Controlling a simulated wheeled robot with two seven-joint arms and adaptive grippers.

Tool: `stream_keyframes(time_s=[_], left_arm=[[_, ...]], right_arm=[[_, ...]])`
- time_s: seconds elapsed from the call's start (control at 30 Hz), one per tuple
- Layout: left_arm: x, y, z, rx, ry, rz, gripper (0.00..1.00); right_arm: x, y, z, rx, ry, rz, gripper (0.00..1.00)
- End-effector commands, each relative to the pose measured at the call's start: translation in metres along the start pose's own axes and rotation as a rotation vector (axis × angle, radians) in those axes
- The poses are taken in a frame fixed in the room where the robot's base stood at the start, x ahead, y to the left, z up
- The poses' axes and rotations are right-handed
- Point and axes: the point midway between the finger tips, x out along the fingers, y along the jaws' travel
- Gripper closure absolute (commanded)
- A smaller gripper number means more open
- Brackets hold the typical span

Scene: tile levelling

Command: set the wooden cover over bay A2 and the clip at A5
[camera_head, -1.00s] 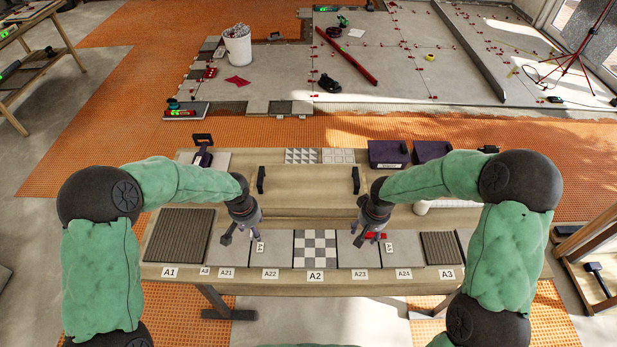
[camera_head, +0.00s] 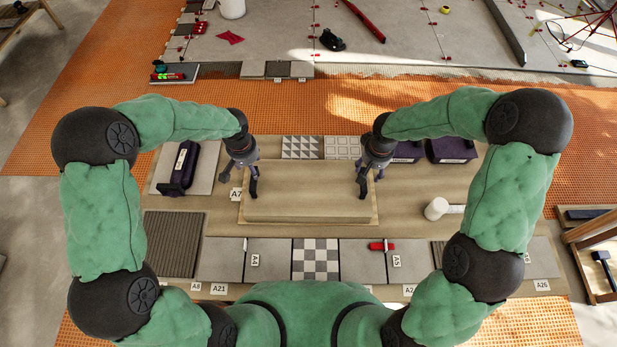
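The wooden cover (camera_head: 310,205) is a pale board lying flat on the back half of the bench, behind the tile row. Its two black end handles are largely hidden by my grippers. My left gripper (camera_head: 253,187) is at the cover's left end and my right gripper (camera_head: 364,186) at its right end, both at the handles. I cannot tell whether the fingers are closed on them. The chequered tile (camera_head: 316,260) marks bay A2, uncovered, in the front row. The red clip (camera_head: 382,246) lies by the A5 label (camera_head: 396,261), near a tile joint.
A ribbed tile (camera_head: 175,243) lies left, and grey tiles (camera_head: 220,260) flank the chequered one. Patterned tiles (camera_head: 302,147) and dark boxes (camera_head: 450,150) line the back. A white roll (camera_head: 437,208) lies right.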

Motion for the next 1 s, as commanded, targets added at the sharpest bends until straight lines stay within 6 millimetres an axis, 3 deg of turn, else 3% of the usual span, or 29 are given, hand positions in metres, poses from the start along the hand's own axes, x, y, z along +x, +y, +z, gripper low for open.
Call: stream_keyframes(time_s=[0.4,1.0], left_arm=[[0.009,0.000,0.001,0.001,-0.003,0.000,0.39],[0.096,0.000,0.000,0.000,-0.001,0.000,0.39]], right_arm=[[0.009,0.000,0.001,0.000,-0.002,0.000,0.39],[0.096,0.000,0.000,-0.001,-0.002,0.000,0.39]])
